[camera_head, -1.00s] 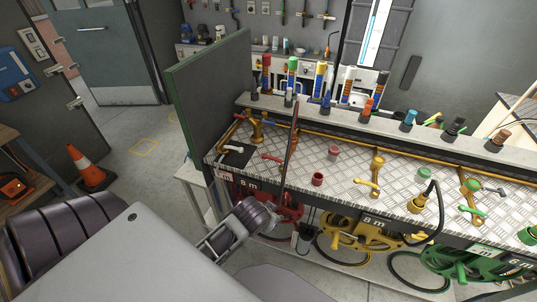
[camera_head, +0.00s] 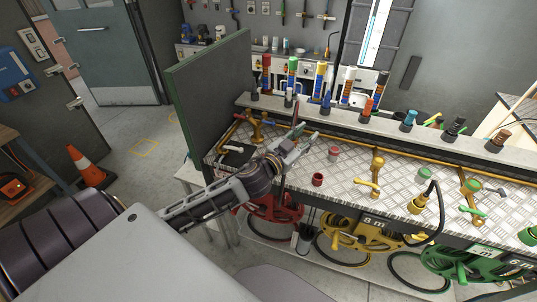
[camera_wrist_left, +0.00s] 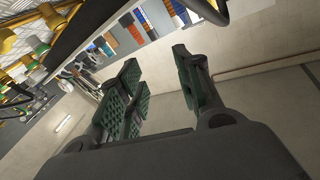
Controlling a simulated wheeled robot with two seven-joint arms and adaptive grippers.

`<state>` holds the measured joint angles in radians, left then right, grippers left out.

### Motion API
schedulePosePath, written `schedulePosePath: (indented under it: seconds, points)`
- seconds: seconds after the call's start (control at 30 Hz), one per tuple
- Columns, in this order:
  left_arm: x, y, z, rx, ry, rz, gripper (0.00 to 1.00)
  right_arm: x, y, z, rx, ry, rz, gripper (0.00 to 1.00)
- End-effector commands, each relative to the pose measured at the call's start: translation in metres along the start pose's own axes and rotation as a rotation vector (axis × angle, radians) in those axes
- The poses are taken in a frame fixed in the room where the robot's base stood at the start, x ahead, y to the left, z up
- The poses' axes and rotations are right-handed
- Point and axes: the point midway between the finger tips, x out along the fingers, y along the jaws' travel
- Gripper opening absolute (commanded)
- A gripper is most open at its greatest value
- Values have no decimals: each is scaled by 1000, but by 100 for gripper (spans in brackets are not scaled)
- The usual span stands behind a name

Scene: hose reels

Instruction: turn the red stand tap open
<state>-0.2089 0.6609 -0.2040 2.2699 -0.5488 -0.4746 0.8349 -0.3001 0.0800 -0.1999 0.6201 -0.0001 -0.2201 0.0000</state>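The bench top (camera_head: 345,200) carries brass stand taps in a row. The brass tap body (camera_head: 255,128) at the left end, above the red hose reel (camera_head: 285,210), is partly visible. Its red lever is hidden behind my left gripper (camera_head: 301,138) in the head view. My left gripper is over the left part of the bench top, right of that tap body. In the left wrist view its green-padded fingers (camera_wrist_left: 160,68) are apart with nothing between them. I cannot tell any contact with the tap. My right gripper is not in view.
A tap with a yellow lever (camera_head: 366,183) and one with a green lever (camera_head: 472,210) stand to the right. A green-edged panel (camera_head: 212,90) rises at the bench's left end. Upright coloured nozzles (camera_head: 292,72) line the rear ledge.

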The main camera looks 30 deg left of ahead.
Motion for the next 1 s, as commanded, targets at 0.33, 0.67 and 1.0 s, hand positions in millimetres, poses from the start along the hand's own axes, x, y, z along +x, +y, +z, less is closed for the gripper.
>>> schedulePosePath:
  seconds: [0.33,0.67,1.0]
  points:
    - [14,22,-54,95,229,255,35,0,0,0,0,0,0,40]
    - [9,44,-68,209,292,552,35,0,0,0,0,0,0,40]
    - [-7,43,-46,349,177,847,35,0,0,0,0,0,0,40]
